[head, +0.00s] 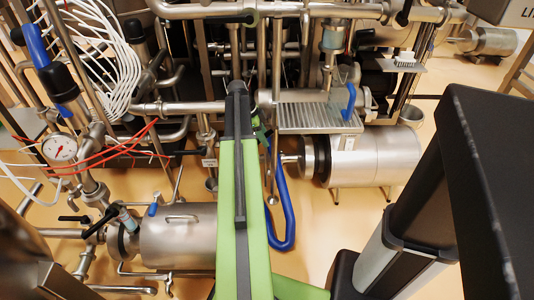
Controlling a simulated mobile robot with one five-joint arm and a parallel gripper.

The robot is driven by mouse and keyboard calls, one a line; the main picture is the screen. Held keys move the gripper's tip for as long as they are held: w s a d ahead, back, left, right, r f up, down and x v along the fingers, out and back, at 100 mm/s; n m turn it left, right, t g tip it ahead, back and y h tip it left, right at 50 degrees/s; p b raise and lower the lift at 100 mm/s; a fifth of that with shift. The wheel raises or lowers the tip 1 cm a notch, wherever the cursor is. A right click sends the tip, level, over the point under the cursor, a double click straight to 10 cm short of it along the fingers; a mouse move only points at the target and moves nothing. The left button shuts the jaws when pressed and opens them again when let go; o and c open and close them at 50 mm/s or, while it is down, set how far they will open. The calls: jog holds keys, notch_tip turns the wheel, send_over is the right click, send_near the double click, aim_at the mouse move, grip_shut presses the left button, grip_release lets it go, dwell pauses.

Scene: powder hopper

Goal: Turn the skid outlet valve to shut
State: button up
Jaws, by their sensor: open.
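No label marks which valve is the skid outlet valve, so I cannot tell it for sure. A black-handled valve (99,223) sits on the pipe at the lower left, beside a steel cylinder (180,235). A small blue handle (153,210) stands near that cylinder's left end. Another blue handle (349,101) stands upright right of centre, by a ribbed steel plate. A black lever (404,13) shows at the top right. My green and black arm reaches up the middle and hides part of the piping. My gripper cannot be made out.
A pressure gauge (59,149), red cables and white hoses (105,55) crowd the left. A blue hose (284,215) loops right of my arm. A steel motor (370,160) stands right of centre. Bare orange floor (320,225) shows below it.

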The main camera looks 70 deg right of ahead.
jog(key=b+x, duration=0.2)
jog(key=x, duration=0.1)
jog(key=shift+s+d+f, duration=0.1)
jog(key=shift+f, duration=0.2)
jog(key=shift+c, duration=0.3)
grip_shut()
dwell(0.7)
jog(key=shift+s, duration=0.1)
